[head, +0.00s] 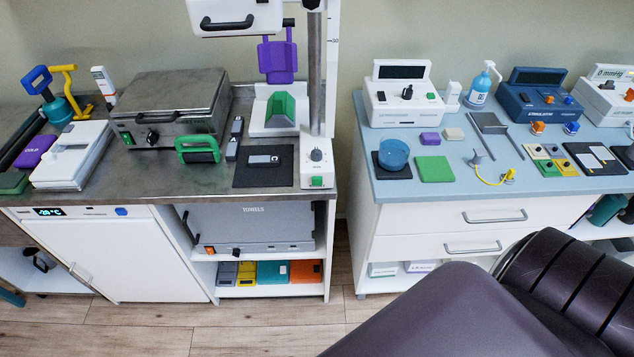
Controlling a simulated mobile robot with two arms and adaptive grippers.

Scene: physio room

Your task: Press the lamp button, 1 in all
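A white lamp head (236,16) with a dark handle is at the top, partly cut off by the picture's edge. A grey upright pole (315,75) stands beside it and runs down to a small white box (317,157) at the front right corner of the steel counter. The box has a round knob (316,154) on top and a green button (316,181) on its front. The link between the pole and the lamp head is partly out of view. Neither of my grippers is in view.
The steel counter (260,204) also holds a steel-lidded appliance (172,105), a green handle (198,150) and a dark pad (251,180). A blue-topped cabinet (400,193) with devices stands right, across a narrow gap. A dark purple couch (450,315) fills the lower right. Wooden floor (265,335) is clear in front.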

